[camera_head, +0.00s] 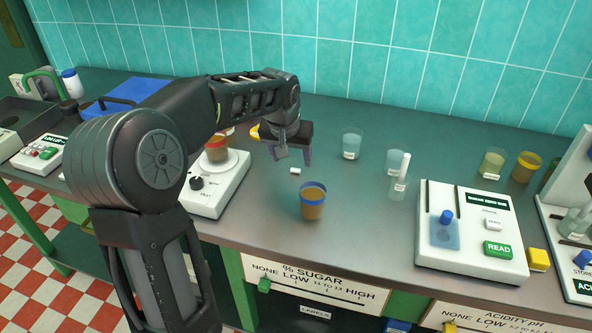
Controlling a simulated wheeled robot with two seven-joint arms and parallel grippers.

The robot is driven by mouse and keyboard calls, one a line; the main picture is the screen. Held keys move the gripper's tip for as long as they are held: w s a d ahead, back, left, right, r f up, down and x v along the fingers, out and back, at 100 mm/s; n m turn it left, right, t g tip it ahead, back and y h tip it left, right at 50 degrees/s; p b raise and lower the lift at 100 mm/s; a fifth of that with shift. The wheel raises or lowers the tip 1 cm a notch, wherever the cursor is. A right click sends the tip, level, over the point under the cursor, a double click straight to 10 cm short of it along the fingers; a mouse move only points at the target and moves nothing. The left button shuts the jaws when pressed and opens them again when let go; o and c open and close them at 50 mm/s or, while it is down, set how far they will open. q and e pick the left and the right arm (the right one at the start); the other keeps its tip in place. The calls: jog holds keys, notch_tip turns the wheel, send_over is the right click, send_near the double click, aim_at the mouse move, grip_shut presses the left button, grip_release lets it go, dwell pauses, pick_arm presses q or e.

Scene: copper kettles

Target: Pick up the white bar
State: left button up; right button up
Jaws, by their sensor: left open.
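The white bar (295,171) is a very small white piece lying on the dark grey bench. My left gripper (294,154) is open and empty. It points down, and its two fingertips show just above and behind the bar in the picture. A small gap shows between the fingers and the bar, and I cannot tell their exact height. My right gripper is out of view.
A blue-rimmed brown cup (313,201) stands close in front of the bar. A white stirrer plate (214,193) with a brown cup (217,148) is at left.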

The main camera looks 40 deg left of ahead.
aim_at(295, 170)
pick_arm(q)
jog(key=shift+f, duration=0.2)
jog(key=x, duration=0.5)
jog(key=shift+d+p, duration=0.1)
jog(key=shift+p, duration=0.25)
jog(key=shift+c, duration=0.4)
grip_shut()
dwell(0.4)
jog(key=shift+r, duration=0.1)
notch_tip(295, 170, up, 10)
dwell(0.5)
dwell(0.5)
